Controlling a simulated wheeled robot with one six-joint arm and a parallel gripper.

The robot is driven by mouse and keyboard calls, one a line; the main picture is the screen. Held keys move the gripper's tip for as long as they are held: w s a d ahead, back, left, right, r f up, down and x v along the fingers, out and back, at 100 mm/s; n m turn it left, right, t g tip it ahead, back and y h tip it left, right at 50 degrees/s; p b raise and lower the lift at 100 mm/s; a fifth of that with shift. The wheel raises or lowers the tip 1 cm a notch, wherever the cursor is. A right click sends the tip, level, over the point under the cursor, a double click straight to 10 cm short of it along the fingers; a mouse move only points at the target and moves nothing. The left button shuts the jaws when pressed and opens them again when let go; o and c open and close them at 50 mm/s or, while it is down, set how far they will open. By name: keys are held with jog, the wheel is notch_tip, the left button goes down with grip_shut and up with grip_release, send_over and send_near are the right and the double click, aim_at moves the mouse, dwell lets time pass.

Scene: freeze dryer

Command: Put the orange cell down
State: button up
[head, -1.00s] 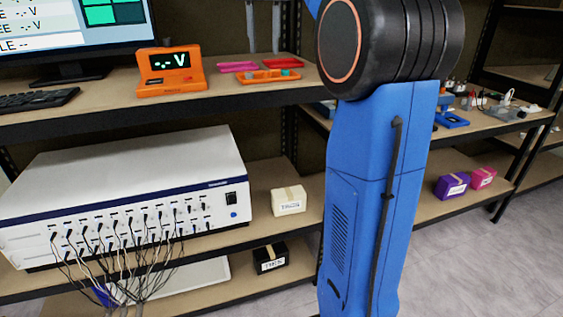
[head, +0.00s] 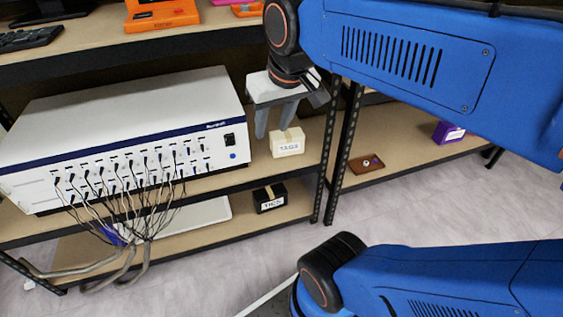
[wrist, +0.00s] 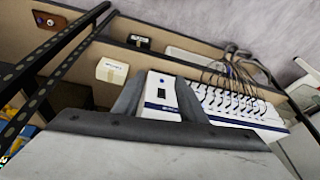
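I see no orange cell in either current view. My gripper (head: 272,131) points down in front of the middle shelf, right of the white instrument and by the cream labelled box (head: 288,143). In the wrist view the two fingers of my gripper (wrist: 161,79) stand apart, with only background between them. It is open and nothing shows in it. The cream box (wrist: 112,71) also shows there, to the left of the fingers. An orange meter (head: 160,16) stands on the upper shelf at the top edge of the head view, its upper part cut off.
The white instrument (head: 120,125) with many cables fills the middle shelf on the left. A black labelled box (head: 270,197) sits below. A brown plate (head: 366,164) and a purple box (head: 447,132) lie on the right shelf. A dark post (head: 345,150) stands between the shelves.

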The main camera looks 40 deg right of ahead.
jog(key=s+a+f+n, duration=0.1)
jog(key=s+f, duration=0.4)
jog(key=f, duration=0.3)
jog(key=shift+f+t, duration=0.2)
jog(key=shift+t, duration=0.2)
